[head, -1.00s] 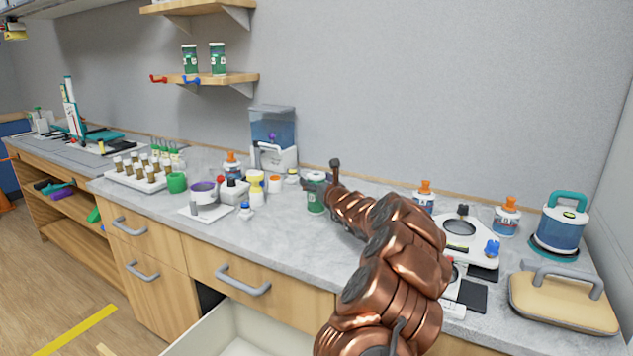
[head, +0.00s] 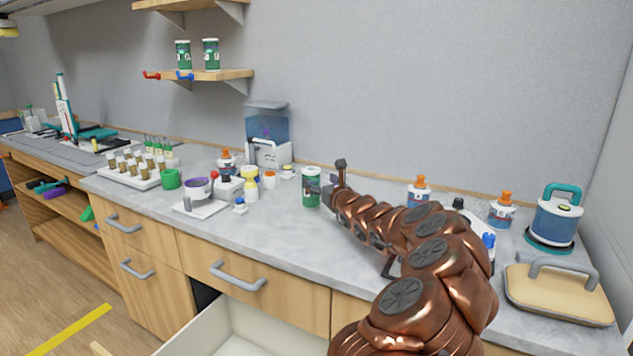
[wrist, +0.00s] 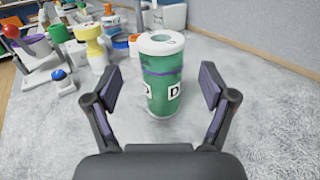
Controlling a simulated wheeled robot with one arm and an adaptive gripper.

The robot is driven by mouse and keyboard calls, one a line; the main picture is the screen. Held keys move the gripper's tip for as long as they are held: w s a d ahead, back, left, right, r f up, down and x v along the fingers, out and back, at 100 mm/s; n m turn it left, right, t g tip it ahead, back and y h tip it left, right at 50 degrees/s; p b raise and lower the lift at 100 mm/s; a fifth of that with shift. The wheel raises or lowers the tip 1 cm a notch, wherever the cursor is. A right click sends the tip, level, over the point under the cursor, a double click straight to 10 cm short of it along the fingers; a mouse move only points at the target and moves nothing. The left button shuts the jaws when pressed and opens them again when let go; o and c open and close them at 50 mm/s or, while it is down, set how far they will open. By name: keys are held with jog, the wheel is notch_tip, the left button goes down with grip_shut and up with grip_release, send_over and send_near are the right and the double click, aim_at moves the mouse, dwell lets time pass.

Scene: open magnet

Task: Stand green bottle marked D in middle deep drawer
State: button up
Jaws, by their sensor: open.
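The green bottle marked D (wrist: 165,85) stands upright on the counter, with a white lid and a D label facing the wrist camera. It also shows in the head view (head: 311,186) near the middle of the counter. My gripper (wrist: 160,92) is open, its fingers spread to either side of the bottle's near side, and does not hold it. In the head view my gripper (head: 325,190) is just right of the bottle, partly hidden by my arm. The open deep drawer (head: 240,335) shows at the lower middle, its white interior bare where visible; my arm hides part of that area.
A yellow-capped bottle (head: 250,183), a mortar-like purple bowl (head: 197,187) and a vial rack (head: 140,172) stand to the left. A blue-tank dispenser (head: 267,130) stands behind. Orange-capped bottles (head: 501,209) are at right. The front counter left of my arm is clear.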

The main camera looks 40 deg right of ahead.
jog(key=b+v, duration=0.1)
jog(key=v, duration=0.4)
jog(key=shift+s+a, duration=0.1)
jog(key=shift+s, duration=0.3)
